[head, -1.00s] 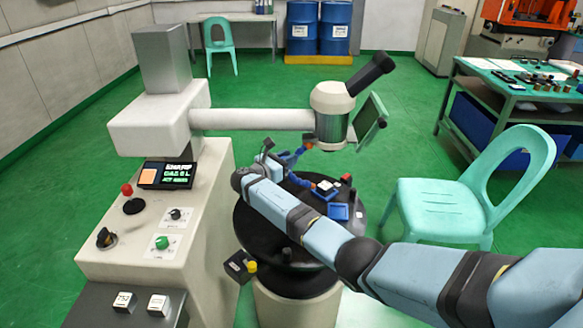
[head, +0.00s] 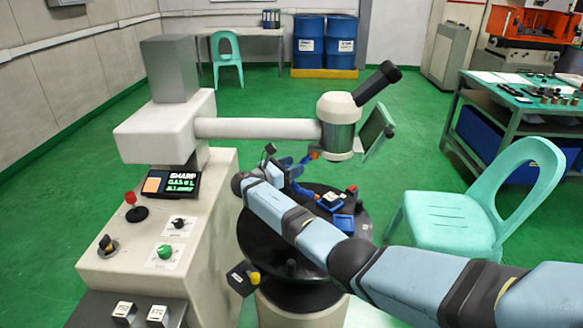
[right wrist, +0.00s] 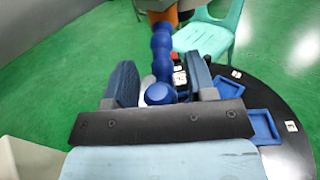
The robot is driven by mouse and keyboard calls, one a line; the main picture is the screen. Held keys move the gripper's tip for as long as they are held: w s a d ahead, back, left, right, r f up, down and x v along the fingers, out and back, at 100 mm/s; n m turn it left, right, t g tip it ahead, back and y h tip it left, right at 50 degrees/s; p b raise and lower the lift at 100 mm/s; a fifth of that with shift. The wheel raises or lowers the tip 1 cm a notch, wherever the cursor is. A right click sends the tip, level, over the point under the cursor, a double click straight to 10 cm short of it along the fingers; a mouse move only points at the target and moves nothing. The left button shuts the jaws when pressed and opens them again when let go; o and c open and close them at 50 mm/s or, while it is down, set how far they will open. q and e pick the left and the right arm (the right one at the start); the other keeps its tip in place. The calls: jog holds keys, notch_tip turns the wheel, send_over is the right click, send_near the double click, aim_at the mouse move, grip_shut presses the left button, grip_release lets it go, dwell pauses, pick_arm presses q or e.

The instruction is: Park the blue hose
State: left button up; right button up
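The blue hose (head: 297,172) is segmented and has an orange tip (head: 314,155). It rises from the round black table (head: 262,235), below the microscope-like head. In the right wrist view the hose (right wrist: 161,52) stands between the two dark fingers of my right gripper (right wrist: 160,68). Gaps show on both sides of the hose, so the fingers are open around it. In the head view my right gripper (head: 270,162) is at the hose, partly hidden by its own arm. My left gripper is not in view.
Blue trays (head: 343,223) and small red and white items (head: 352,189) sit on the round table, right of the hose. The machine's horizontal arm (head: 257,128) and head (head: 338,125) are close above. A green chair (head: 445,222) stands at the right.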

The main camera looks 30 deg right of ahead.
jog(key=shift+a, duration=0.55)
jog(key=s+a, duration=0.1)
jog(key=a, duration=1.1)
jog(key=shift+s+a, duration=0.3)
jog(key=shift+a, duration=0.05)
